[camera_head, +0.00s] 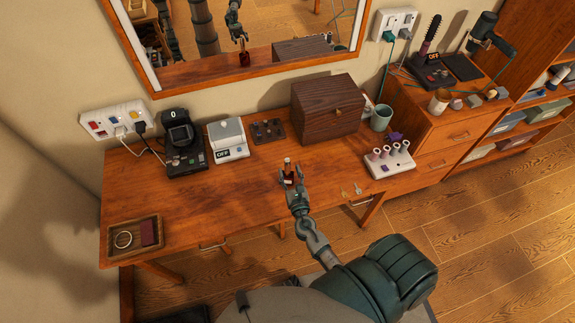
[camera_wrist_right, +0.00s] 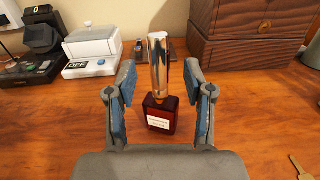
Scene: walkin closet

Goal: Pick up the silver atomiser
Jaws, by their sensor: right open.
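The silver atomiser (camera_wrist_right: 160,62) is a shiny metal cylinder on top of a dark red glass bottle (camera_wrist_right: 161,114) with a white label. It stands upright on the wooden table. In the head view the atomiser (camera_head: 287,162) shows small at the middle of the table. My right gripper (camera_wrist_right: 159,90) is open, with its blue-padded fingers on either side of the atomiser and bottle and gaps at both sides. In the head view my right gripper (camera_head: 291,179) reaches in from the lower right. My left gripper is not in view.
Behind stand a dark wooden box (camera_head: 327,107), a white scale (camera_head: 227,139) and a black device (camera_head: 182,141). A white holder with several tubes (camera_head: 390,160) stands right, with keys (camera_head: 351,190) in front. A wooden tray (camera_head: 135,240) lies far left. The table's left middle is clear.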

